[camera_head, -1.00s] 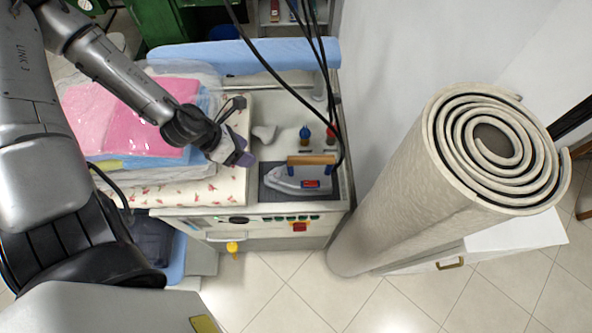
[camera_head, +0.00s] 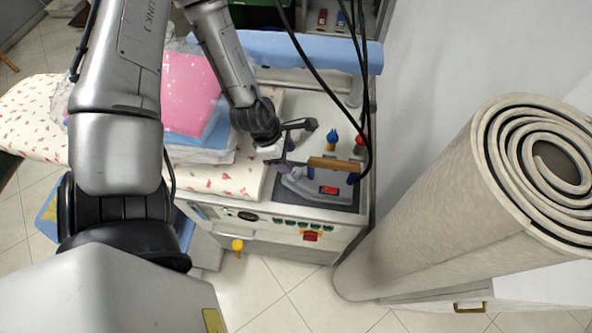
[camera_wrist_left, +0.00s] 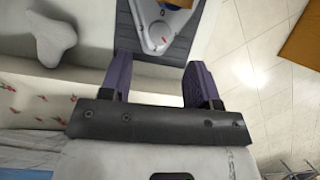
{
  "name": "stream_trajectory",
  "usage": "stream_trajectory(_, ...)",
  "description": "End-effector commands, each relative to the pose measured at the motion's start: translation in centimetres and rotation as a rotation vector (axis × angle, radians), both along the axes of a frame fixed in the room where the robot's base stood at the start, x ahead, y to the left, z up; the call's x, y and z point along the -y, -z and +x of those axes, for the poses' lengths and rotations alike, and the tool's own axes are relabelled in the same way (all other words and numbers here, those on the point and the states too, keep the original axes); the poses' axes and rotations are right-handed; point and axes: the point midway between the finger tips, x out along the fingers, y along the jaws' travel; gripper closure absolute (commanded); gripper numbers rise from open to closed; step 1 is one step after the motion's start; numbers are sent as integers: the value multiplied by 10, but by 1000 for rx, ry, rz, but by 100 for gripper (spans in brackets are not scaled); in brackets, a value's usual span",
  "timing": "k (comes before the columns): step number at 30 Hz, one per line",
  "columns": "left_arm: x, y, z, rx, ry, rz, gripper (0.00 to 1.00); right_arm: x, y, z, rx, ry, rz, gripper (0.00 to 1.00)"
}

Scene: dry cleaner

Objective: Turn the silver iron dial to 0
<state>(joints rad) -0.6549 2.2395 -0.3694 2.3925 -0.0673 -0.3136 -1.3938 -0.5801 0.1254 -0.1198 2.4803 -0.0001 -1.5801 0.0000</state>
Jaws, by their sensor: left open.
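The silver iron (camera_head: 318,187) rests on a dark pad (camera_head: 348,208) at the right of the ironing station. It has a wooden handle (camera_head: 335,163) and a red patch on its body. In the left wrist view, part of the iron (camera_wrist_left: 158,30) shows at the top, beyond the fingers. My left gripper (camera_head: 288,166) is at the iron's left end. Its purple fingers are apart and empty, seen also in the left wrist view (camera_wrist_left: 161,72); contact with the iron cannot be told. My right gripper is out of view.
Folded pink clothes (camera_head: 190,95) lie left of the iron on a floral board (camera_head: 30,110). Blue-topped (camera_head: 333,138) and red-topped (camera_head: 359,144) fittings stand behind the iron. Black cables hang above it. A large rolled carpet (camera_head: 430,210) stands at the right.

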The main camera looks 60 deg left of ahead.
Motion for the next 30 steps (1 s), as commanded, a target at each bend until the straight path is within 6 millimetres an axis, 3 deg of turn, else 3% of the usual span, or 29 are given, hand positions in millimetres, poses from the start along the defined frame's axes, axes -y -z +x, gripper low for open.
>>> stream_trajectory(3,4,22,6,-3,0,-1,44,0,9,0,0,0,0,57)
stream_trajectory(12,11,53,18,-2,-1,-1,44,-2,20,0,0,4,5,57)
stream_trajectory(30,14,64,23,1,-1,-1,45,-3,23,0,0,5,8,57)
